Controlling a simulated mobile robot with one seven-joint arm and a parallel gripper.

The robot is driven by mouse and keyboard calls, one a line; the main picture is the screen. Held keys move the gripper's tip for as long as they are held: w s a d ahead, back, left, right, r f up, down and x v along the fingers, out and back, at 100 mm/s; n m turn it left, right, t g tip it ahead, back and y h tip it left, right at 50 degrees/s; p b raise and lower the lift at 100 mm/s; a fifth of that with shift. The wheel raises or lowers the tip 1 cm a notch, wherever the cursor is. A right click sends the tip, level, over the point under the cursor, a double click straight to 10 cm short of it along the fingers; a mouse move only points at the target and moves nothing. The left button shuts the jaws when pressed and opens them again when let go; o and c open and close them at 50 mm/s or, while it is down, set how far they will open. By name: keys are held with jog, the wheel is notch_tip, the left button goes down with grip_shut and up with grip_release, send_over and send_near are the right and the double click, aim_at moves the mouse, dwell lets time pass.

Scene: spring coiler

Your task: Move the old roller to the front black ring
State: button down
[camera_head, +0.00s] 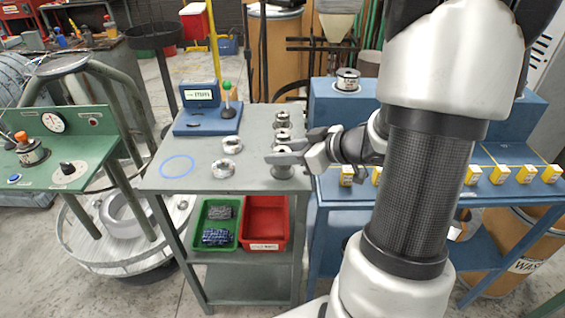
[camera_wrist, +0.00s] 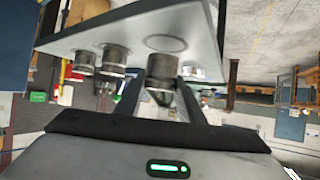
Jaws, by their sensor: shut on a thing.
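My gripper (camera_head: 281,156) reaches in from the right over the front right of the grey table (camera_head: 192,184). It is shut on a metal roller, the old roller (camera_wrist: 162,72), which shows between the fingers in the wrist view. The fingers partly hide the roller in the head view. The front black ring (camera_wrist: 166,43) shows on the tabletop in the wrist view, in line with the held roller. I cannot tell whether the roller touches the table. Two other rollers (camera_head: 282,119) (camera_head: 283,135) stand in a row behind my gripper.
Two metal rollers (camera_head: 232,145) (camera_head: 223,169) stand mid-table, with an empty blue ring (camera_head: 177,166) to their left. A blue display stand (camera_head: 205,120) is at the back. Green (camera_head: 216,240) and red (camera_head: 264,240) bins sit below. A blue bench with yellow blocks (camera_head: 499,175) is right.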

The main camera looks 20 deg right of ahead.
jog(key=shift+f, duration=0.8)
jog(key=shift+f, duration=0.1)
jog(key=c, duration=1.2)
grip_release()
jog(key=shift+s+d+r, duration=0.2)
jog(key=shift+s+r, duration=0.05)
jog(key=shift+r, duration=0.05)
jog(key=p+v, duration=0.3)
jog(key=v, duration=0.8)
jog(key=shift+s+p, duration=0.15)
jog(key=shift+p, duration=0.2)
